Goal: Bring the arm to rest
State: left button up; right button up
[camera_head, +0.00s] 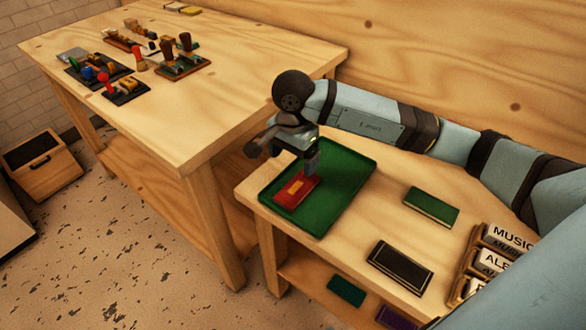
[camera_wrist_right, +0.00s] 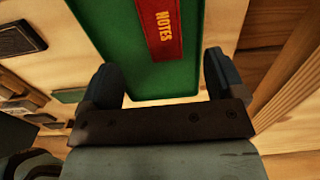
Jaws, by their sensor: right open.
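My right gripper (camera_head: 311,168) is over the green tray (camera_head: 345,165) in the head view, fingers pointing down. In the right wrist view the gripper (camera_wrist_right: 162,80) has its two fingers spread wide with nothing between them. A red book marked NOTES (camera_wrist_right: 160,32) lies beyond the fingertips on the green tray (camera_wrist_right: 115,45). In the head view the red book (camera_head: 292,193) lies flat in the tray, partly hidden by the gripper. My left gripper is not in view.
A green book (camera_head: 432,206) and a black book (camera_head: 399,267) lie right of the tray. A wooden rack with labelled slots, one reading MUSIC (camera_head: 512,237), stands at the right edge. A second table (camera_head: 215,110) at the left holds several tools. Wooden panelling is behind the arm.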

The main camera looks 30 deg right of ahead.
jog(key=shift+r, duration=0.6)
